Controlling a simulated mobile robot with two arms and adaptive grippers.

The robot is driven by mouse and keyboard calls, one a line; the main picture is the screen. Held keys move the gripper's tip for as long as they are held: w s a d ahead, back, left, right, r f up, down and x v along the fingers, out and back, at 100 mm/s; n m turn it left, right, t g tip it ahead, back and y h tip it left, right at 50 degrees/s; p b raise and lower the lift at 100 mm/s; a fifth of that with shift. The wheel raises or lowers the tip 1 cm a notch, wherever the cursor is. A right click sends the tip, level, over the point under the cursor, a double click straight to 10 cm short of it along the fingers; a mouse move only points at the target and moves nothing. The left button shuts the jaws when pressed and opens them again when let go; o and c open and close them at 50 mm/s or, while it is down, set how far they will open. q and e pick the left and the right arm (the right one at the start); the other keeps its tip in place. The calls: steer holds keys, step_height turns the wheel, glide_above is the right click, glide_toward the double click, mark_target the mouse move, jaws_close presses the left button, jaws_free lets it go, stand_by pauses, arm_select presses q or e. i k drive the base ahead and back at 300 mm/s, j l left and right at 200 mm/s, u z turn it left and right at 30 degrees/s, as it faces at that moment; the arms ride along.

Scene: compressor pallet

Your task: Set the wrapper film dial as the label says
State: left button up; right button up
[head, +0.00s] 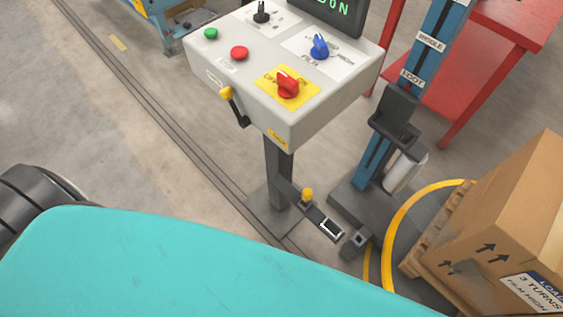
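The film dial (319,48) is a blue knob on a white plate marked "FILM", on the sloping top of a grey control box. A label (535,293) on the cardboard box at the lower right reads "3 TURNS" and "FILM HIGH", cut by the picture edge. Neither of my grippers is in view.
The control box (237,90) also carries a red knob (287,86) on yellow, green and red buttons, a black knob and a yellow-tipped side lever (228,94). A blue mast (425,60), red table (490,60) and cardboard box (500,215) stand right. Floor is clear left.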

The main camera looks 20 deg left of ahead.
mark_target(320, 51)
steer(key=k+z, duration=0.1)
steer(key=z, duration=0.35)
steer(key=k+z, duration=0.1)
steer(key=z, duration=0.35)
steer(key=k+z, duration=0.1)
steer(key=z, duration=0.3)
steer(key=k+z, duration=0.1)
steer(key=z, duration=0.35)
steer(key=u, duration=2.3)
